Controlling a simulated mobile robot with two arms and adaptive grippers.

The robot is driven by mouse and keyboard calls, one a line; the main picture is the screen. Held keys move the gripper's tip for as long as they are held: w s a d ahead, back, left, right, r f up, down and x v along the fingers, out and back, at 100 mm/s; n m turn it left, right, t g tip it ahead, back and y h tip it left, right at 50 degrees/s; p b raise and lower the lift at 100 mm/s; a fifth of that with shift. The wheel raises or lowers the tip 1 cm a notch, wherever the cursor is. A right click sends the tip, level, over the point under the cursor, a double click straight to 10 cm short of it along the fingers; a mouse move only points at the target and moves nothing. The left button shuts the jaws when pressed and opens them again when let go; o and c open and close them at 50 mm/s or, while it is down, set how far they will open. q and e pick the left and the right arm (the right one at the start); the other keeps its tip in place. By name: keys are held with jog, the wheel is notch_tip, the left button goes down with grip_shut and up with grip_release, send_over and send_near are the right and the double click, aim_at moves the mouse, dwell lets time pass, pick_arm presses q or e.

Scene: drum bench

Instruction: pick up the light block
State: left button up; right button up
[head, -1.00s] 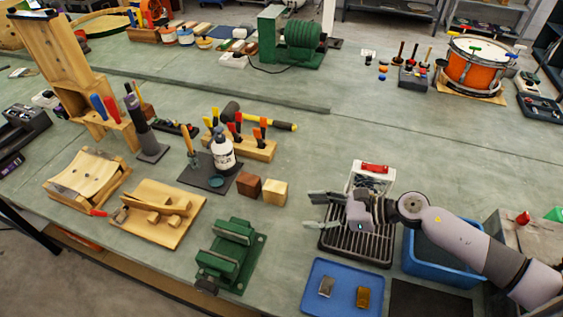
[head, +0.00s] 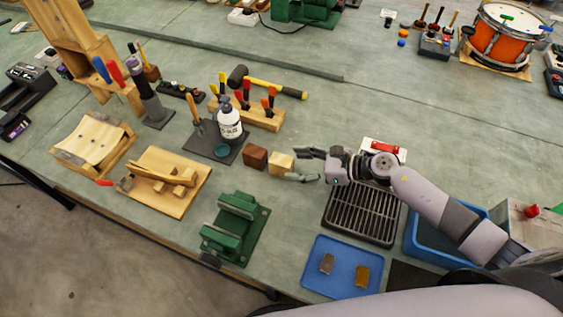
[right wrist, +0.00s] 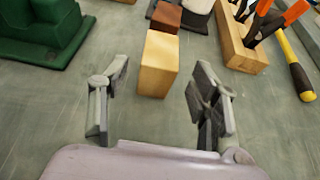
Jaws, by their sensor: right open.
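The light block (head: 280,163) is a pale wooden cube standing on the bench, just right of a dark brown block (head: 255,156). In the right wrist view the light block (right wrist: 158,64) stands just beyond and between the fingertips, with the dark block (right wrist: 166,16) behind it. My right gripper (head: 305,165) is open and empty, with its fingers pointing left toward the light block. In the right wrist view the open fingers (right wrist: 158,84) show on both sides, apart from the block. My left gripper is not in view.
A green vise (head: 236,226) stands in front, left of a black rack (head: 362,214) and a blue tray (head: 343,266). A white glue bottle (head: 229,120) and a wooden tool holder (head: 259,117) stand behind the blocks. Bare bench lies right of the tool holder.

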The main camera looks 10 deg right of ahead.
aim_at(292, 164)
jog(key=p+x, duration=0.1)
jog(key=x, duration=0.3)
jog(key=shift+a+f+p, duration=0.1)
jog(key=shift+f+p, duration=0.1)
jog(key=shift+p, duration=0.15)
jog(key=shift+w+a+f, duration=0.1)
jog(key=shift+a+f, duration=0.1)
jog(key=shift+f, duration=0.05)
jog(key=shift+c, duration=1.4)
jog(key=c, duration=1)
jog(key=shift+r, duration=0.2)
